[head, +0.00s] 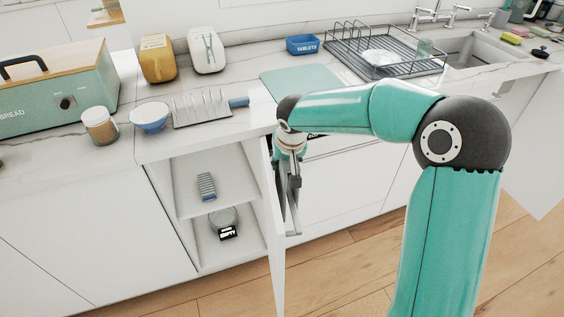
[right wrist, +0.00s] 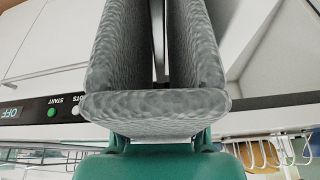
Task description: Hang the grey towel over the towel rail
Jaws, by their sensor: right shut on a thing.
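The grey towel (right wrist: 150,108) fills the middle of the right wrist view, folded with two long flaps and a narrow gap between them. My right gripper (head: 290,165) is shut on it, and its fingertips are mostly hidden. In the head view the gripper is beside the open cabinet door (head: 274,225), in front of the counter, with grey shapes below it that I cannot clearly separate. I cannot clearly make out the towel rail or whether the towel touches it. My left gripper is not in view.
A control panel (right wrist: 60,108) lies close behind the towel. The cabinet shelves hold a grey ribbed item (head: 206,186) and a round item labelled EMPTY (head: 224,222). A toast rack (head: 203,108), bowl (head: 150,117) and dish rack (head: 385,50) stand on the counter. The floor is clear.

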